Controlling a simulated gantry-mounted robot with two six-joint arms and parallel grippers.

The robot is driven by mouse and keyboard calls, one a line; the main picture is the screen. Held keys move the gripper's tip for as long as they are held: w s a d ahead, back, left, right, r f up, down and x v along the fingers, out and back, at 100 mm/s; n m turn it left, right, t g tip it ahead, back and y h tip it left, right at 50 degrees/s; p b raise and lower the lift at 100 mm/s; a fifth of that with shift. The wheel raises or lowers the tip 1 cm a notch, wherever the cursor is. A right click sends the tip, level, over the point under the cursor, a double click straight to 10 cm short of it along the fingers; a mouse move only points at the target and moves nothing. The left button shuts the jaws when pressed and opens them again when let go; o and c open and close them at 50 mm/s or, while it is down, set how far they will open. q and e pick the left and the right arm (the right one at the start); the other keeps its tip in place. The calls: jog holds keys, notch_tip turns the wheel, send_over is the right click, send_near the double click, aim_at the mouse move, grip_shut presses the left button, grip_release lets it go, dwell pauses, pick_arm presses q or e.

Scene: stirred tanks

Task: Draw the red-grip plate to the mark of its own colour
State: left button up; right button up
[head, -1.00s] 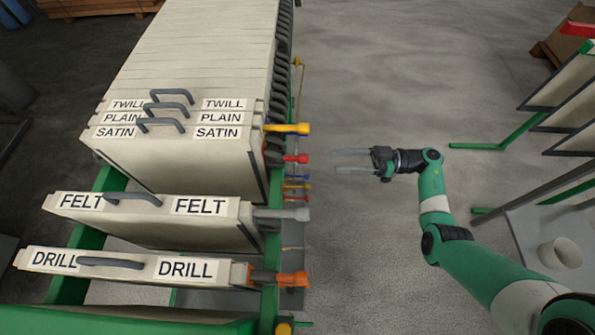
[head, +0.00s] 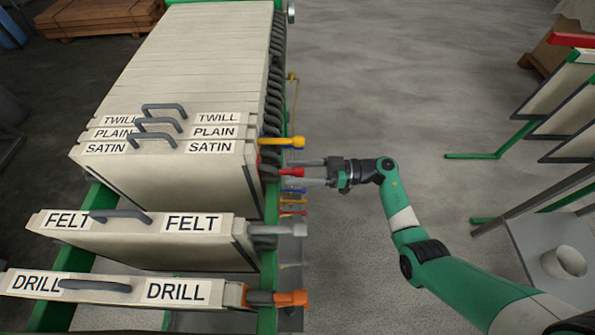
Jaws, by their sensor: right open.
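The red grip (head: 292,172) sticks out from the right side of the plate stack, low beside the front plate lettered SATIN (head: 170,148). My left gripper is not in view.
A yellow grip (head: 285,142) sits just above the red one. Nearer stand the FELT plate (head: 140,240) with a grey grip and the DRILL plate (head: 120,288) with an orange grip. Open floor (head: 400,100) lies right of the rack; a white cup (head: 563,262) stands at far right.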

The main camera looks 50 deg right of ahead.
grip_shut()
dwell(1.4)
